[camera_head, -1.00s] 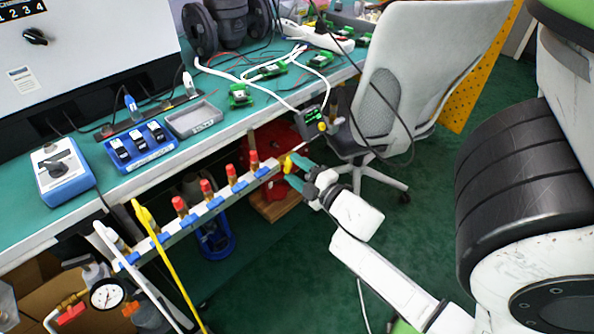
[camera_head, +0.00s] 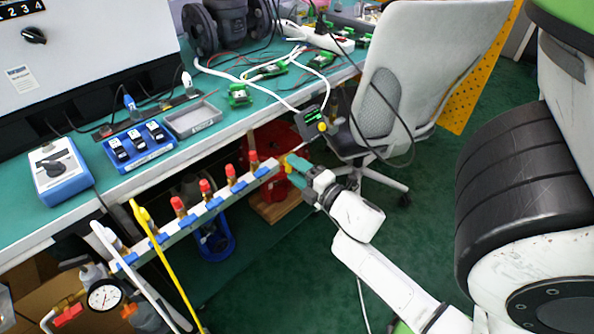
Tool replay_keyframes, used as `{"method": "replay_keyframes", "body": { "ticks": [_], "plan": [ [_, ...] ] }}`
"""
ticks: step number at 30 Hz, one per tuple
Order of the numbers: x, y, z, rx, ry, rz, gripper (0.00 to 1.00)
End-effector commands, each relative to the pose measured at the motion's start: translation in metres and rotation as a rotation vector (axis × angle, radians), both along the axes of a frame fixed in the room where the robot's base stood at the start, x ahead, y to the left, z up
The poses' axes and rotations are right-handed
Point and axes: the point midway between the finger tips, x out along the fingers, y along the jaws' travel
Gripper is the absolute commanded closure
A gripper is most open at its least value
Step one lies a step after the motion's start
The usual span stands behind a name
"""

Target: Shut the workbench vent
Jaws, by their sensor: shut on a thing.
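A pale manifold rail (camera_head: 215,206) with blue labels runs along the workbench's front, below its edge. Several red-topped brass fittings (camera_head: 231,171) stand on it. At its right end is a small yellow valve handle (camera_head: 288,167), which I take to be the vent handle. My gripper (camera_head: 293,166), with teal fingers, is at this handle and shut on it. The fingers cover part of the handle, so its exact angle is hard to tell.
An office chair (camera_head: 395,95) stands close behind. Green floor (camera_head: 275,270) is free below.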

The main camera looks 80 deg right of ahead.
Motion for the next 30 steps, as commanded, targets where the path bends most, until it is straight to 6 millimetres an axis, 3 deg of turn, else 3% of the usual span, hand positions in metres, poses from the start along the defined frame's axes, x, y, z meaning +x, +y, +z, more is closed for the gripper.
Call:
{"method": "replay_keyframes", "body": {
  "ticks": [4,5,12,23,30],
  "plan": [
    [0.001,0.001,-0.001,-0.001,0.003,0.002,0.77],
    [0.001,0.001,-0.001,-0.001,0.003,0.002,0.45],
    [0.000,0.000,-0.001,0.000,0.001,0.001,0.22],
    [-0.006,0.003,0.000,0.000,0.001,-0.001,0.21],
    [-0.039,0.022,-0.002,0.002,0.005,-0.004,0.21]
  ]
}}
